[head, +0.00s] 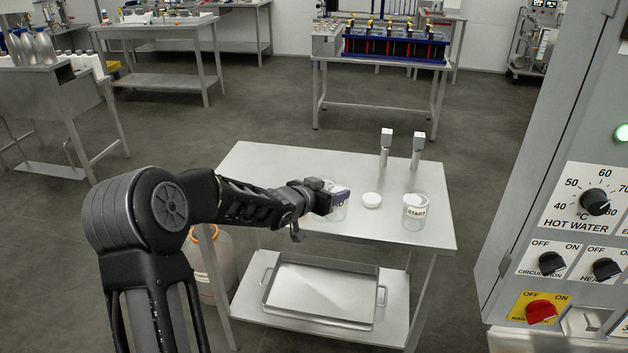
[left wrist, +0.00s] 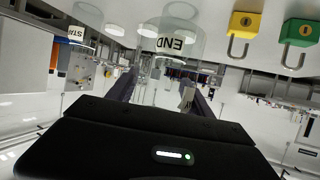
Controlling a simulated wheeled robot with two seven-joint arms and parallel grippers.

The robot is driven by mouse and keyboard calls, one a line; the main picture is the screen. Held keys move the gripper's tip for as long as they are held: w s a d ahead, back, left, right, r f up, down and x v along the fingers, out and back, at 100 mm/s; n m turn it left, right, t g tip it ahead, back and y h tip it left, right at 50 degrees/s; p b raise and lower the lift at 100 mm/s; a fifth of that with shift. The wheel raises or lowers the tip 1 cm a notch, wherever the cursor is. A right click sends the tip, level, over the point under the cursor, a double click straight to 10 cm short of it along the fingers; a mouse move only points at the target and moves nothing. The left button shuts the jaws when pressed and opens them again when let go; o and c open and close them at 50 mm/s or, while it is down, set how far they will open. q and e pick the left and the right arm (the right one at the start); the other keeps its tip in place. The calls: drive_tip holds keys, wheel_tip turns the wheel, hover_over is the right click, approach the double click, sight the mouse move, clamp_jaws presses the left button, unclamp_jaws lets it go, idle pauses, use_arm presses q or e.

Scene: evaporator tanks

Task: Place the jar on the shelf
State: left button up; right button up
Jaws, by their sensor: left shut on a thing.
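My left gripper (head: 334,192) reaches over the metal table and is shut on a clear glass jar (head: 339,213), partly hidden by the fingers. In the left wrist view this jar (left wrist: 178,42) has an upside-down "END" label and sits between the far ends of the fingers. I cannot tell whether it touches the tabletop. A second glass jar labelled "START" (head: 415,213) stands to the right on the table; it also shows in the left wrist view (left wrist: 78,40). A lower shelf (head: 395,325) lies beneath the tabletop. My right gripper is not in view.
Two upright metal pieces (head: 386,146) stand at the table's back edge. A metal tray (head: 322,292) with handles covers much of the lower shelf. A control panel (head: 590,200) stands at right. An orange-rimmed container (head: 212,262) is below left.

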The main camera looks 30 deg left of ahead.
use_arm(q)
drive_tip(key=d+f, duration=0.1)
drive_tip(key=d, duration=0.1)
drive_tip(key=s+d+f, duration=0.1)
drive_tip(key=d, duration=0.2)
drive_tip(key=s+d+f, duration=0.1)
drive_tip(key=d, duration=0.1)
drive_tip(key=shift+d+f, duration=0.2)
drive_tip(key=shift+f, duration=0.2)
drive_tip(key=s+d+f, duration=0.6)
drive_tip(key=d, duration=0.4)
drive_tip(key=shift+s+d, duration=0.25)
drive_tip(key=shift+d, duration=0.05)
drive_tip(key=shift+a, duration=0.1)
